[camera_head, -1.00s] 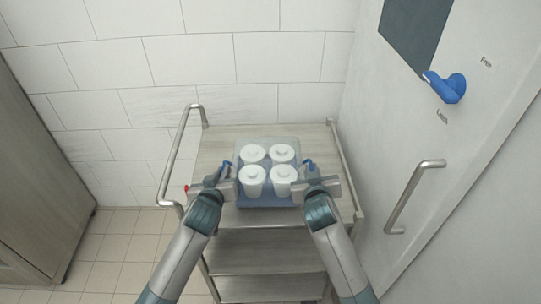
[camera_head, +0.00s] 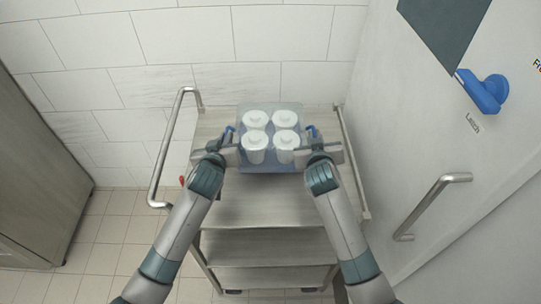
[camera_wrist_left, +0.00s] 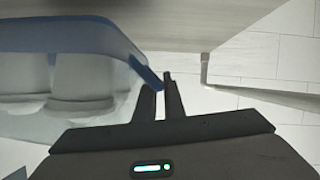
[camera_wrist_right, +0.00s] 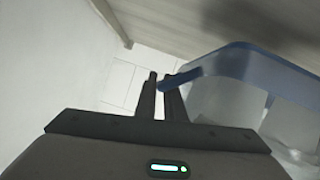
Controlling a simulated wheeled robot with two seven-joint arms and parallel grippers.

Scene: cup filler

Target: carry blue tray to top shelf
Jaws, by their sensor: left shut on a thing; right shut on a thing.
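The blue tray (camera_head: 271,167) is translucent and holds several white lidded containers (camera_head: 256,147). It is at the back part of the cart's top shelf (camera_head: 245,208) in the head view; I cannot tell if it touches the shelf. My left gripper (camera_head: 232,142) is shut on the tray's left side and my right gripper (camera_head: 312,142) on its right side. The left wrist view shows the blue rim (camera_wrist_left: 85,23) beside the left fingers (camera_wrist_left: 160,82). The right wrist view shows the rim (camera_wrist_right: 255,65) at the right fingers (camera_wrist_right: 163,82).
The cart has lower shelves (camera_head: 265,243) and a metal side handle (camera_head: 157,175) at left. A white door with a bar handle (camera_head: 430,205) and blue latch (camera_head: 484,92) stands at right. A cabinet (camera_head: 35,160) stands at left. A tiled wall (camera_head: 170,40) is behind the cart.

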